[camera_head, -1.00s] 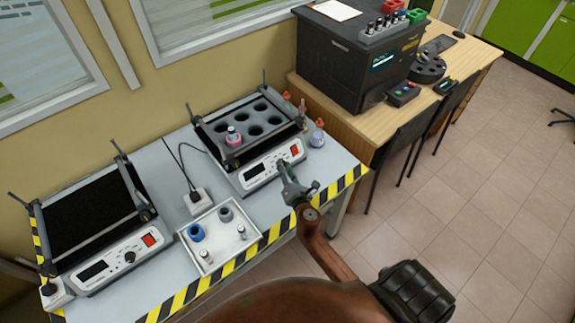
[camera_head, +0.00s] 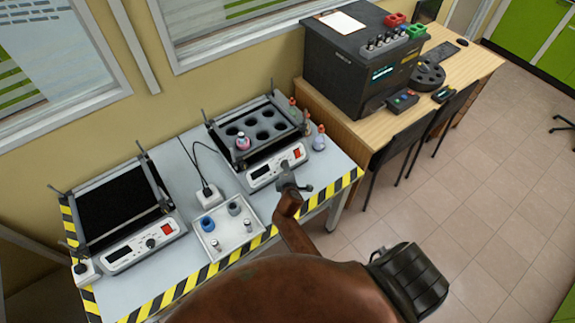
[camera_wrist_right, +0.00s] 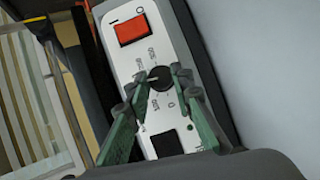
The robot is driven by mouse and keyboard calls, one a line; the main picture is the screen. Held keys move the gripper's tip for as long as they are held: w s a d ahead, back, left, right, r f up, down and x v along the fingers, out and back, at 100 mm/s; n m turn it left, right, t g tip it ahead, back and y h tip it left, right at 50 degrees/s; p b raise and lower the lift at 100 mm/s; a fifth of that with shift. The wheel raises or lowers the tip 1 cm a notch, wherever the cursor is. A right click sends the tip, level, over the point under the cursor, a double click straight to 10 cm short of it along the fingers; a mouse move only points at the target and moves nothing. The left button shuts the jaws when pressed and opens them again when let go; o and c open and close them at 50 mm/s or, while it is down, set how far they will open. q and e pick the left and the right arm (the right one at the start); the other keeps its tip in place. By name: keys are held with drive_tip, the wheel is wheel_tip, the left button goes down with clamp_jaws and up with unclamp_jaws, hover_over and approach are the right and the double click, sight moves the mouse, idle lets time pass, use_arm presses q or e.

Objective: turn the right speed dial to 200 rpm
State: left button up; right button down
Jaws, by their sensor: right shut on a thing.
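The right shaker (camera_head: 262,177) stands on the grey table with a white front panel, a dark display and a red switch (camera_head: 297,153). Its black speed dial (camera_wrist_right: 160,78) shows in the right wrist view, below the red switch (camera_wrist_right: 134,29). My right gripper (camera_wrist_right: 158,80) is shut on the dial, with a green finger at either side of it. The dial's pointer faces the side of the printed marks, but the exact value is too small to read. In the head view my right gripper (camera_head: 288,170) covers part of the panel. My left gripper is not in view.
A left shaker (camera_head: 130,230) has its own dial and red switch. A white tray (camera_head: 228,245) with cups and small vials lies between the shakers. A flask (camera_head: 319,138) stands right of the right shaker. A dark machine (camera_head: 350,70) stands on the wooden desk.

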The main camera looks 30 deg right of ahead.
drive_tip(key=shift+m+g+p, duration=0.4)
drive_tip(key=shift+m+p, duration=0.6)
drive_tip(key=shift+p, duration=0.15)
drive_tip(key=c, duration=1.7)
unclamp_jaws()
drive_tip(key=v, duration=0.7)
drive_tip(key=shift+s+r, duration=0.15)
drive_tip(key=shift+r, duration=0.1)
